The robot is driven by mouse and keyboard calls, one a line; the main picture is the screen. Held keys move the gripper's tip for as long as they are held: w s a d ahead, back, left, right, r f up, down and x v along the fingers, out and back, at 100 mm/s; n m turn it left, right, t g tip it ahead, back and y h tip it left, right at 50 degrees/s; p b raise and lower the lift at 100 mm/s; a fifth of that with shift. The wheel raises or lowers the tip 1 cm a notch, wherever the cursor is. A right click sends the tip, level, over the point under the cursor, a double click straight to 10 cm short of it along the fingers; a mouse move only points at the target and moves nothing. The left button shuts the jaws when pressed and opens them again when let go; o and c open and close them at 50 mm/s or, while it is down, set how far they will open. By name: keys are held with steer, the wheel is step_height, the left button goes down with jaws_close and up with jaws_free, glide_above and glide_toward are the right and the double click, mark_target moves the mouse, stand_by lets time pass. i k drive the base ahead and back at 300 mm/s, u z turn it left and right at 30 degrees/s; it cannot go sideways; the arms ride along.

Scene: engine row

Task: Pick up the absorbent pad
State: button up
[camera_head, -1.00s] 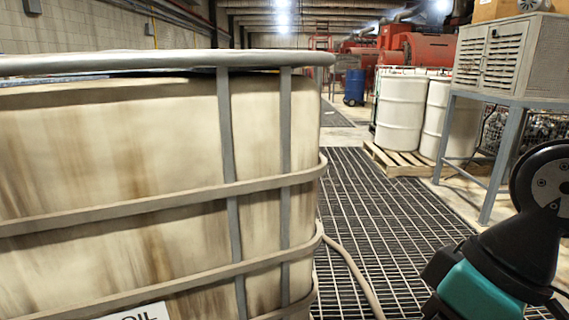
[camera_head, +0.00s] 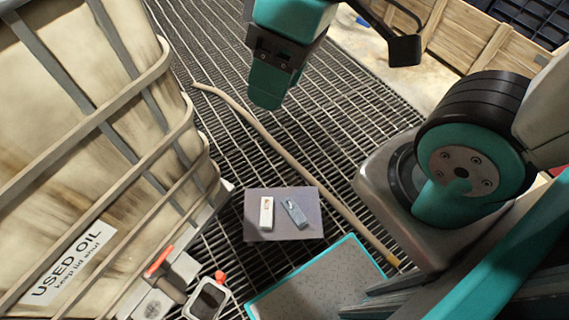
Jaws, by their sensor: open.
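The absorbent pad appears to be the flat grey-purple square (camera_head: 258,230) on the floor grating, right of the used-oil tank. A small white item (camera_head: 266,212) and a blue-grey item (camera_head: 295,214) lie on it, side by side. My gripper (camera_head: 335,73) is partly in view at the top, above and beyond the pad, apart from it. A teal and black part shows at its left and a black paddle at its right. Nothing shows between them. The upper end of the gripper is cut off by the frame.
The caged used-oil tank (camera_head: 75,230) fills the left side. Its red-handled valve (camera_head: 160,262) sticks out near the pad. A beige hose (camera_head: 275,150) crosses the grating (camera_head: 235,125) close to the pad's right side. A wooden crate (camera_head: 480,35) stands at the upper right.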

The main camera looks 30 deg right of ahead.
mark_target(294, 212)
steer(key=k, duration=0.5)
steer(key=z, duration=1.65)
steer(key=k, duration=0.45)
steer(key=u, duration=1.8)
steer(key=i, duration=0.35)
steer(key=z, duration=0.75)
